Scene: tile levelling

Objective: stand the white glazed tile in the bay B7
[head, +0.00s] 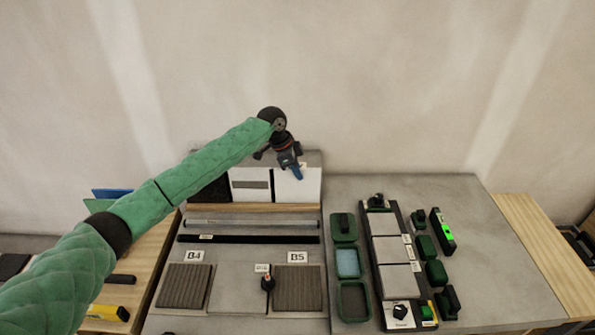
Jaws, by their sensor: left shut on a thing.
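My left gripper (292,172) is at the back of the grey work surface, above the ledge, with its blue-tipped fingers pointing down. It is shut on the top edge of a plain white tile (298,189), which looks upright at the right end of the back row. The fingers cover part of the tile's upper edge. I cannot tell whether the tile's lower edge rests on the ledge. No label reading B7 can be made out; the readable labels are B4 (194,256) and B5 (297,257). My right gripper is not in view.
Left of the tile stand a white panel with a grey band (250,184) and a dark tile (213,190). Ribbed brown squares (185,286) lie in front. A dark rack with pale tiles (386,250) and green trays (352,300) stand right. The far-right grey surface is clear.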

